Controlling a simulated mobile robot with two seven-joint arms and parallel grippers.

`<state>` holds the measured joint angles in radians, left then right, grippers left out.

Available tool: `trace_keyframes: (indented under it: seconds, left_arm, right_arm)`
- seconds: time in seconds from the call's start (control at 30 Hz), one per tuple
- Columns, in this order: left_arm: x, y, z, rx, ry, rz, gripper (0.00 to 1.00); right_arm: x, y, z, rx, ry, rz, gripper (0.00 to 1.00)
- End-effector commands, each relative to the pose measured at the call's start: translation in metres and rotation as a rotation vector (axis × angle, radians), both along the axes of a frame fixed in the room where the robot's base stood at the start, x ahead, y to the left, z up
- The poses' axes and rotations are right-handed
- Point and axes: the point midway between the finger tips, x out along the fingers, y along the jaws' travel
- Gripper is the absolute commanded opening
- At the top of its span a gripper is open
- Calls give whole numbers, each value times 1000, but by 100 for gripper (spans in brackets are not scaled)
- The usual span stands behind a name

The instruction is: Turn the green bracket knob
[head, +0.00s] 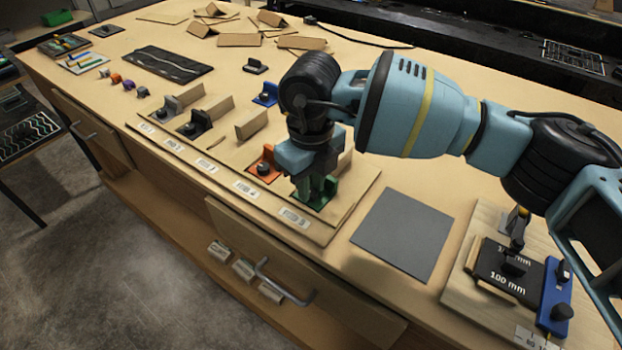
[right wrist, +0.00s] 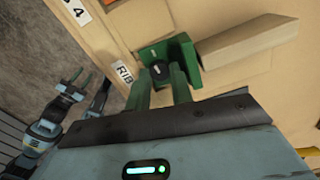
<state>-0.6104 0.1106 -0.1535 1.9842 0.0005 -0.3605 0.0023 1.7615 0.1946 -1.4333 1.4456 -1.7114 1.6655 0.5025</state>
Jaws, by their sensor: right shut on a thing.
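The green bracket (head: 322,202) sits at the right end of the board's row of brackets, partly hidden under my right gripper (head: 316,186). In the right wrist view the green bracket (right wrist: 182,52) has an upright wall and a flat base with a round black knob (right wrist: 160,69). The fingertips of my right gripper (right wrist: 163,80) are on either side of the knob, shut on it. A blue-grey arm, apparently my left, shows at the left of the right wrist view.
An orange bracket (head: 262,166) stands just left of the green one, with black, grey and blue brackets farther off. A tan block (right wrist: 245,42) lies close beside the green bracket. A grey mat (head: 404,233) lies flat to the right, before a black and blue gauge fixture (head: 556,292).

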Motion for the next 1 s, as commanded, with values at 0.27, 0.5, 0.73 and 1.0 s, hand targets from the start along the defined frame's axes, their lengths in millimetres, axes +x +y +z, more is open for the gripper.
trace_keyframes:
  seconds: [0.27, 0.5, 0.73, 1.0]
  left_arm:
    - [7, 1, 8, 1, -19, -2, 32]
    - [9, 1, 10, 2, -24, -1, 32]
    - [9, 1, 10, 2, -26, -2, 32]
    - [10, 1, 11, 2, -26, -2, 32]
  right_arm:
    - [3, 0, 7, 4, -14, -59, 0]
    - [3, 0, 6, 5, -13, -71, 0]
    - [3, 0, 5, 4, -12, -72, 0]
    - [3, 0, 5, 3, -11, -71, 32]
